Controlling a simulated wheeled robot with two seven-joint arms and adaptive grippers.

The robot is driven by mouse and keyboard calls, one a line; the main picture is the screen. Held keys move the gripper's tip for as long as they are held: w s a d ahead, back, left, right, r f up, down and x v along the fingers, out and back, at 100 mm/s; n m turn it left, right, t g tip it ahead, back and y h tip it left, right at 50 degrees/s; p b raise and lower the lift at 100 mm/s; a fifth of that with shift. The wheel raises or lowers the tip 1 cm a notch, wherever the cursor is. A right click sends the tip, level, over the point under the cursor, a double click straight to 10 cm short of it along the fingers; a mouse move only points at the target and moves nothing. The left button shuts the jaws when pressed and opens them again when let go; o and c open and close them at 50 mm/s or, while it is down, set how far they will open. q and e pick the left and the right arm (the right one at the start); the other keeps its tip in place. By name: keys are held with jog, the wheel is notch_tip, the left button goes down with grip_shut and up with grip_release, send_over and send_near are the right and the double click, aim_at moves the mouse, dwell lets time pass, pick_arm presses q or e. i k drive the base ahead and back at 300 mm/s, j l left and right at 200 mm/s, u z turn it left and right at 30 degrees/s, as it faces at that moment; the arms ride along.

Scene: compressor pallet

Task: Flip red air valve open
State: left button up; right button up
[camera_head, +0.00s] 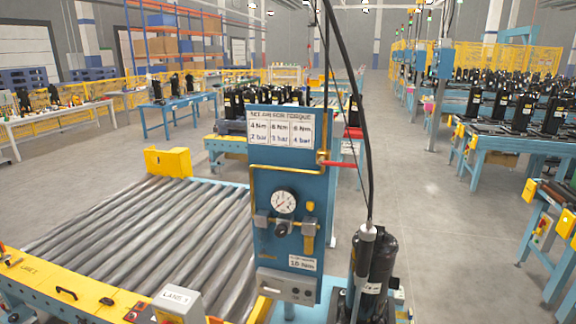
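The red air valve handle (343,165) sticks out level to the right from the upper right side of a blue panel (262,203). It joins a brass-coloured pipe (284,169) that runs across the panel's front below a torque sign. A round pressure gauge (284,201) sits lower on the panel, its needle too small to read. Neither of my grippers shows in the head view, so nothing of mine is seen near the valve.
A black hose (352,95) hangs just right of the handle, down to a tool above a black compressor (375,268). A roller conveyor (150,230) with yellow end parts lies left of the panel. Open grey floor lies to the right, before blue benches (510,160).

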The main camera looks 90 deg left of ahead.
aim_at(322, 161)
jog(key=u, duration=2.8)
